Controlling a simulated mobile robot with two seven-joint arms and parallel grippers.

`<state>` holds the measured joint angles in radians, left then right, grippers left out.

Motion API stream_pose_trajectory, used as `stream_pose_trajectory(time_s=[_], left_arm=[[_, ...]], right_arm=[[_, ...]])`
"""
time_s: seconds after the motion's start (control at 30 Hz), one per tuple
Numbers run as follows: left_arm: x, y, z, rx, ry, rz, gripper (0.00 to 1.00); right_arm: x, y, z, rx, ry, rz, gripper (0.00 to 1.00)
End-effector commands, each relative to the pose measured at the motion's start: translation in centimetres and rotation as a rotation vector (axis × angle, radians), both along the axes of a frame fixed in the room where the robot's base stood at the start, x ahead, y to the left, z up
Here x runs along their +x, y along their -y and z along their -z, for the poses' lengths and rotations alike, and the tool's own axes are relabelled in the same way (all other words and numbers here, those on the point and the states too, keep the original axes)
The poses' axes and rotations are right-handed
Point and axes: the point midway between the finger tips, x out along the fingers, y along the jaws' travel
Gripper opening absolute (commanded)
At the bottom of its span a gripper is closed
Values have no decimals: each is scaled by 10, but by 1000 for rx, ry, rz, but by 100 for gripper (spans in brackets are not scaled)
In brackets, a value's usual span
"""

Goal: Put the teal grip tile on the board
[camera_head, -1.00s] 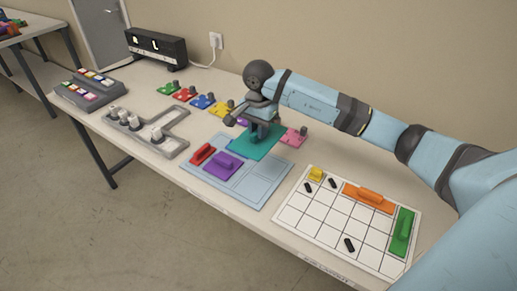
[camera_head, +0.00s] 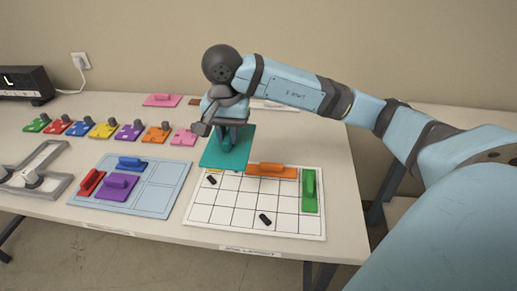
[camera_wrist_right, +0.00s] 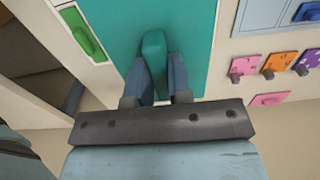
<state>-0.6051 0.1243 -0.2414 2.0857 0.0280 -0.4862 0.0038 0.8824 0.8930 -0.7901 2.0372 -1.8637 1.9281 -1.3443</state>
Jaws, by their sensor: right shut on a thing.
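The teal grip tile (camera_head: 224,158) is a flat plate with a raised grip. My right gripper (camera_head: 232,134) is shut on that grip and holds the tile in the air over the far left part of the board. In the right wrist view the fingers (camera_wrist_right: 157,76) clasp the grip on both sides, and the teal plate (camera_wrist_right: 111,25) fills the middle. The board (camera_head: 285,204) is white with a black grid. An orange tile (camera_head: 271,171) lies along its far edge and a green tile (camera_head: 309,189) along its right edge. My left gripper is out of view.
Two black pieces (camera_head: 265,219) (camera_head: 211,179) lie on the board. Left of it, a light blue tray (camera_head: 155,201) holds red, purple and blue tiles. Several coloured knobbed plates (camera_head: 129,132) stand in a row behind. The table's front edge is close to the board.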

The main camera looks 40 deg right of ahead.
Motion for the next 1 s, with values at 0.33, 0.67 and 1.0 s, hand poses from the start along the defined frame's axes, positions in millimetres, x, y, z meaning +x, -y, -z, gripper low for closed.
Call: stream_pose_trajectory(time_s=[0.33,0.67,1.0], left_arm=[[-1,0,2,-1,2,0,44],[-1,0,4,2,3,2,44],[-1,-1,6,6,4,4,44]], right_arm=[[-4,-1,71,0,-8,-9,0],[-3,-1,146,0,-4,-8,0],[-3,-1,177,0,-4,-7,0]])
